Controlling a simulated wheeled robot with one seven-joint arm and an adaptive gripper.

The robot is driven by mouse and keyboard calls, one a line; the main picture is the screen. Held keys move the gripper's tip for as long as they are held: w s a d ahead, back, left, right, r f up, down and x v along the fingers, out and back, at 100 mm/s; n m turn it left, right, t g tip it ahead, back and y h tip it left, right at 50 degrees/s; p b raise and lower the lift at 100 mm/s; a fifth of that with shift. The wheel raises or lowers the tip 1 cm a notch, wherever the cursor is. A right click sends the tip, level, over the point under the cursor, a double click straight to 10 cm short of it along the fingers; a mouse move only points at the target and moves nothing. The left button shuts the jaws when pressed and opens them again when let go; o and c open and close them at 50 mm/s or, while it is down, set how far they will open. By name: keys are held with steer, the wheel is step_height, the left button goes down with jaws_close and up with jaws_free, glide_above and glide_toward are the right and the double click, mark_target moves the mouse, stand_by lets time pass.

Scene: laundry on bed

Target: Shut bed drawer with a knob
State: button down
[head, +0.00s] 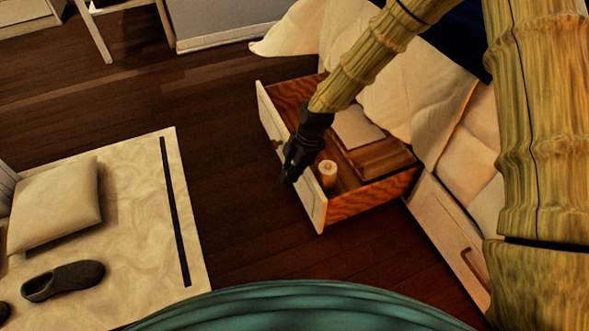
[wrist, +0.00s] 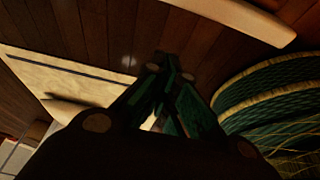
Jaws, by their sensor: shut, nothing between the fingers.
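The bed drawer (head: 312,201) stands pulled out from under the bed (head: 450,209), with a pale front and brown wooden sides. Its front faces left in the head view. My gripper (head: 288,179) is shut and empty, pointing down at the outer side of the drawer front, near its middle. I cannot tell whether it touches the front. The knob is not clearly visible; my gripper covers part of the front. In the wrist view my shut fingers (wrist: 172,66) point over the dark floor, and a pale edge, probably the drawer front (wrist: 240,14), crosses the top right.
The drawer holds a candle (head: 327,174), a brown box or book (head: 381,159) and a pale flat item (head: 357,128). A rug (head: 139,228) with a pillow (head: 57,204) and a dark shoe (head: 62,281) lies left. Bare floor (head: 226,150) separates rug and drawer.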

steer(key=d, duration=0.1)
steer(key=d+b, duration=0.1)
steer(key=w+d+f+b, duration=0.1)
steer(key=shift+d, duration=0.2)
steer(key=shift+w+d, duration=0.1)
stand_by(0.3)
